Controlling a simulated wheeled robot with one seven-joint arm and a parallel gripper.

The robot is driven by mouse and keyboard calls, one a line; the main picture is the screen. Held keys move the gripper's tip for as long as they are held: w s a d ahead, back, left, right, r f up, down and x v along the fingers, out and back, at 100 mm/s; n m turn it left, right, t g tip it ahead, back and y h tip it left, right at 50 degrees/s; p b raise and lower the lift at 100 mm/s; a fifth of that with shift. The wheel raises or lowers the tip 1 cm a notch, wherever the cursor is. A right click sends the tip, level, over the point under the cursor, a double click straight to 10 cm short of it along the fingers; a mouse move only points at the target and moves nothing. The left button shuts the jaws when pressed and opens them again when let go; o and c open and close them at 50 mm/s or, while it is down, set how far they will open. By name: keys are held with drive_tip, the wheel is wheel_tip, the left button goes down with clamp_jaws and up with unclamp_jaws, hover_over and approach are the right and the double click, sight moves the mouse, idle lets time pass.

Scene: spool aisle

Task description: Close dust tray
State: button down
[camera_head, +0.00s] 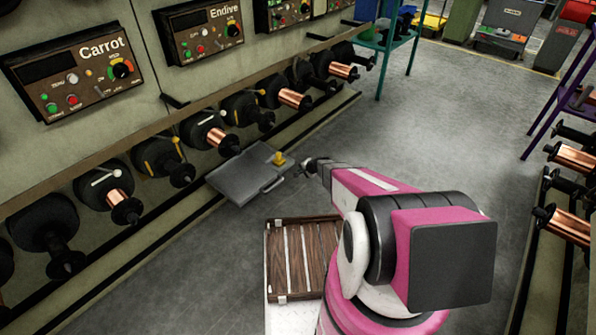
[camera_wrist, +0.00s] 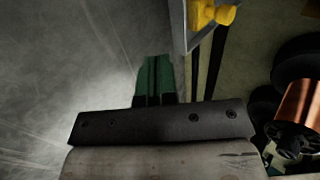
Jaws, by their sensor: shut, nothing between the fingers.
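The dust tray (camera_head: 243,178) is a flat grey box with a handle (camera_head: 272,185) on its front and a yellow knob (camera_head: 279,159) at its far corner. It sticks out into the aisle from below the spool row. My gripper (camera_head: 308,165) is at the aisle side of the tray, just right of the knob, and looks empty. In the wrist view its green fingers (camera_wrist: 154,80) are together, beside the grey tray edge (camera_wrist: 190,38). The yellow knob (camera_wrist: 212,13) shows at the top. I cannot tell whether the fingers touch the tray.
Spools, several with copper wire (camera_head: 294,98), line the left wall below control panels (camera_head: 80,72). A teal rack (camera_head: 384,62) and bins (camera_head: 508,22) stand farther back. The aisle floor (camera_head: 440,140) is clear.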

sight(279, 165)
drive_tip(key=x, duration=0.3)
drive_tip(key=r+x, duration=0.1)
drive_tip(key=x, duration=0.3)
drive_tip(key=w+x, duration=0.1)
drive_tip(key=x, duration=0.3)
drive_tip(key=shift+a+r, duration=0.25)
drive_tip(key=shift+a, duration=0.1)
drive_tip(key=shift+w+a, duration=0.3)
drive_tip(key=shift+a, duration=0.15)
drive_tip(key=shift+w+a, duration=1.9)
drive_tip(key=shift+w, duration=0.1)
